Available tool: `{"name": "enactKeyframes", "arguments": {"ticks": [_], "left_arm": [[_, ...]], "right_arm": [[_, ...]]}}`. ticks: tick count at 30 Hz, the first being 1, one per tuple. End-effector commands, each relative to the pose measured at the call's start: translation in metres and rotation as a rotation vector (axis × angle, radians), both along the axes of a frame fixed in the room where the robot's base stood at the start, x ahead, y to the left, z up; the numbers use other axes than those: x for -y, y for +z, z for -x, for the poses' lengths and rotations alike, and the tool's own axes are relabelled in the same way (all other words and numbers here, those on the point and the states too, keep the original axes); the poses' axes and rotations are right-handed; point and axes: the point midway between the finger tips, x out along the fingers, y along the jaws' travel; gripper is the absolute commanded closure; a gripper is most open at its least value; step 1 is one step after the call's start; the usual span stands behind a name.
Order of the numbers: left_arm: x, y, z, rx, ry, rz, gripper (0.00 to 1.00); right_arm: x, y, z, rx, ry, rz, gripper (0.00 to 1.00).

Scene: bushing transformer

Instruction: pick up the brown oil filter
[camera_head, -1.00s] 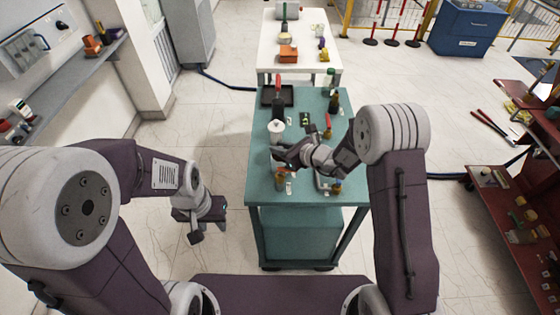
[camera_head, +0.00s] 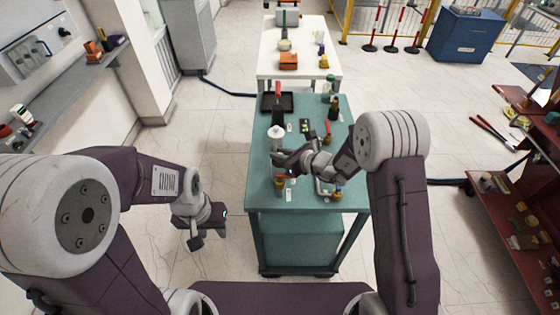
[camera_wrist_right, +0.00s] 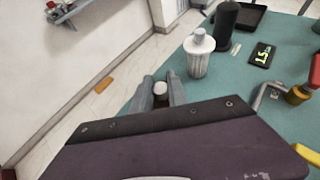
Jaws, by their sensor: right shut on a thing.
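The brown oil filter (camera_head: 279,184) shows in the head view at the near left of the teal table, just below my right gripper (camera_head: 284,163). In the right wrist view, the fingers of my right gripper (camera_wrist_right: 161,94) are shut on a small upright thing with a pale round top and a darker body, which I take to be the filter. Most of its body is hidden there by the wrist. I cannot tell whether it is clear of the table. My left gripper (camera_head: 200,226) hangs over the floor left of the table, apart from everything; its fingers are too small to read.
A white canister (camera_head: 276,139) stands just behind the right gripper on the teal table (camera_head: 262,195). A white table (camera_head: 267,66) is behind. Red shelves (camera_head: 492,212) stand at the right.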

Motion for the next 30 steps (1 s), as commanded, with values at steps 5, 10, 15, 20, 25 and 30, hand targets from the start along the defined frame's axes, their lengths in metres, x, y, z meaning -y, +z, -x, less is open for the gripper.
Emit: {"name": "enactKeyframes", "arguments": {"ticks": [5,10,15,20,25,30], "left_arm": [[0.000,0.000,0.000,0.000,0.000,0.000,0.64],[0.000,0.002,0.000,0.000,0.000,0.000,0.64],[0.000,0.009,0.000,0.000,0.000,0.000,0.64],[0.000,0.018,0.000,0.000,0.000,0.000,0.64],[0.000,0.027,0.000,0.000,0.000,0.000,0.64],[0.000,0.030,0.000,0.000,0.000,0.000,0.64]], "right_arm": [[0.001,0.011,0.003,-0.014,0.002,0.009,1.00],[0.001,0.051,0.002,-0.005,0.000,0.008,1.00],[0.001,0.094,0.001,-0.001,0.001,0.006,1.00],[0.001,0.133,0.001,0.000,0.000,0.005,1.00],[0.001,0.165,0.001,-0.001,0.000,0.004,1.00],[0.000,0.177,0.001,-0.005,0.000,0.004,1.00]]}}
